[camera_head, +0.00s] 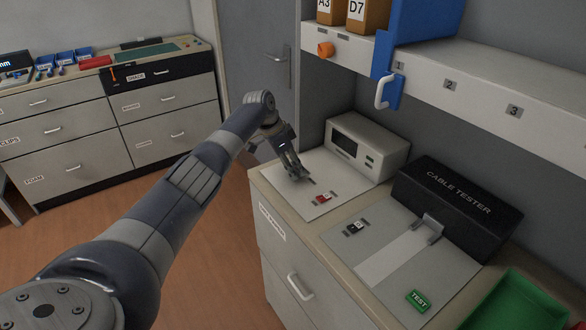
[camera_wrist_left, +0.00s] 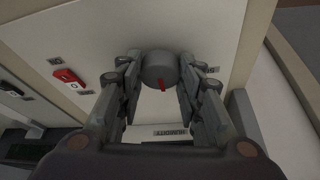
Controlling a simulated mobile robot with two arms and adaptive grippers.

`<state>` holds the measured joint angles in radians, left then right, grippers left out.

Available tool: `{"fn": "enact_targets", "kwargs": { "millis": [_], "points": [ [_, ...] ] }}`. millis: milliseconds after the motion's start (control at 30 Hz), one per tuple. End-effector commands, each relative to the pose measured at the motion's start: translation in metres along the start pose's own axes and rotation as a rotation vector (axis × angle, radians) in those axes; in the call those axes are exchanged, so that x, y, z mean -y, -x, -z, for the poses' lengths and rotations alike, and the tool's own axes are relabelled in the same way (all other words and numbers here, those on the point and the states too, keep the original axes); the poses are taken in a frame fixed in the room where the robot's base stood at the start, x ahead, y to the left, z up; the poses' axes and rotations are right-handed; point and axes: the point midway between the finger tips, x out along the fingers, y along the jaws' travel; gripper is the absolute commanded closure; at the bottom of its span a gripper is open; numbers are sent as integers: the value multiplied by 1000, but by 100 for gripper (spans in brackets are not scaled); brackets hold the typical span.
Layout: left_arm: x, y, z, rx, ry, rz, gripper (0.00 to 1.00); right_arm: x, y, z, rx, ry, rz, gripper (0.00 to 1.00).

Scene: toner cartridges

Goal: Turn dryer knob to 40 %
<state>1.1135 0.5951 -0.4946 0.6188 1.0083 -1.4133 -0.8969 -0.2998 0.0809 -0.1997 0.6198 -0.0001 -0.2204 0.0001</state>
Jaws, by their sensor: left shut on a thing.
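The dryer knob (camera_wrist_left: 158,68) is a round grey knob with a red pointer mark, seen in the left wrist view. The pointer points toward the bottom of that view, tilted slightly. My left gripper (camera_head: 304,178) is shut on the knob, with one finger on either side of it. It also shows in the left wrist view (camera_wrist_left: 160,86). In the head view the gripper hides the knob. The knob sits on a white panel (camera_head: 338,181), which also carries a red switch (camera_head: 323,198). I cannot read any percentage scale. My right gripper is not in view.
A white box with a dark screen (camera_head: 369,146) stands behind the panel. To the right are a black switch (camera_head: 355,227), the black cable tester (camera_head: 459,204), a green TEST button (camera_head: 418,299) and a green bin (camera_head: 514,303).

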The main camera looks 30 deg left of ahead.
Motion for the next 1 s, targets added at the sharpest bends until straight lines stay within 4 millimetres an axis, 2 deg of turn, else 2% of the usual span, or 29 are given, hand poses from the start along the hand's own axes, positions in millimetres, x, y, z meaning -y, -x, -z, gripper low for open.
{"fn": "enact_targets", "kwargs": {
  "millis": [300,333,400,767,867,1000],
  "points": [
    [-1,-2,-2,6,0,-4,90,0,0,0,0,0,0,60],
    [-1,-2,-2,6,0,-4,62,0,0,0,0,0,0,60],
    [-1,-2,-2,5,0,-4,47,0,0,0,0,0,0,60],
    [0,1,-1,2,1,-1,47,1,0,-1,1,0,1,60],
    [1,8,0,0,0,1,47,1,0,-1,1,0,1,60],
    [1,30,-1,0,0,2,47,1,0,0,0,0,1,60]
  ]
}}
